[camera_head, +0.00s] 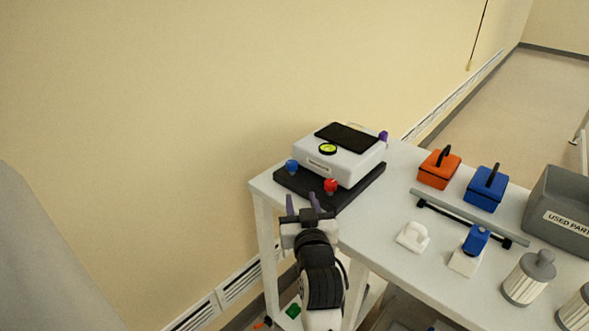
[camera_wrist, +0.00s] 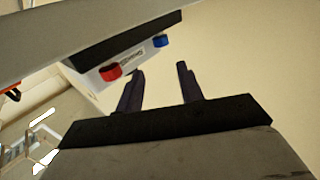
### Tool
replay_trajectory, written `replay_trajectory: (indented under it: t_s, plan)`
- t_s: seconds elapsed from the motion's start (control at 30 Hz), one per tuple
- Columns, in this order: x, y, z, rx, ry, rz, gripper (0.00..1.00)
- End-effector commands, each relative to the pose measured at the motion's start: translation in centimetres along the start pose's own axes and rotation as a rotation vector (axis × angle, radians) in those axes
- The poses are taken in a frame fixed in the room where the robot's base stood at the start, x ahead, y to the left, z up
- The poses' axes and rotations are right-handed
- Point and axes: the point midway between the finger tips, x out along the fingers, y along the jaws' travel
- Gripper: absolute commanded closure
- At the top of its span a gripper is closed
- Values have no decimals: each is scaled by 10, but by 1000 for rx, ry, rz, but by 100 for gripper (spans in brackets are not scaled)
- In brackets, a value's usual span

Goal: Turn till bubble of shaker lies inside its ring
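The shaker (camera_head: 345,154) is a white box with a black top pad, standing on a dark base plate at the left end of the table. Its round yellow-green bubble level (camera_head: 327,149) sits on the top; the bubble is too small to place against its ring. A blue knob (camera_head: 291,166) and a red knob (camera_head: 331,185) are at the front corners, and a purple knob (camera_head: 383,136) at the back right. My gripper (camera_head: 303,204) is in front of the shaker, apart from the knobs. In the wrist view its fingers (camera_wrist: 160,85) are spread with nothing between them.
An orange box (camera_head: 439,168) and a blue box (camera_head: 487,188) stand to the right. A grey rail (camera_head: 468,217), white holders, ribbed canisters (camera_head: 528,280) and a grey used-parts bin (camera_head: 562,212) fill the right side. The wall is close behind the shaker.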

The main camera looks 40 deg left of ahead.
Motion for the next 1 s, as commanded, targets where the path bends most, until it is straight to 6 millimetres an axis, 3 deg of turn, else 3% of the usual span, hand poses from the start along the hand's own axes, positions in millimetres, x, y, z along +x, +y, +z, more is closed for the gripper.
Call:
replay_trajectory:
  t_s: [0.5,0.7,1.0]
  plan:
    - [102,-1,-5,3,4,-1,63]
    - [122,-1,-4,2,6,-1,63]
    - [127,-1,-3,1,6,0,63]
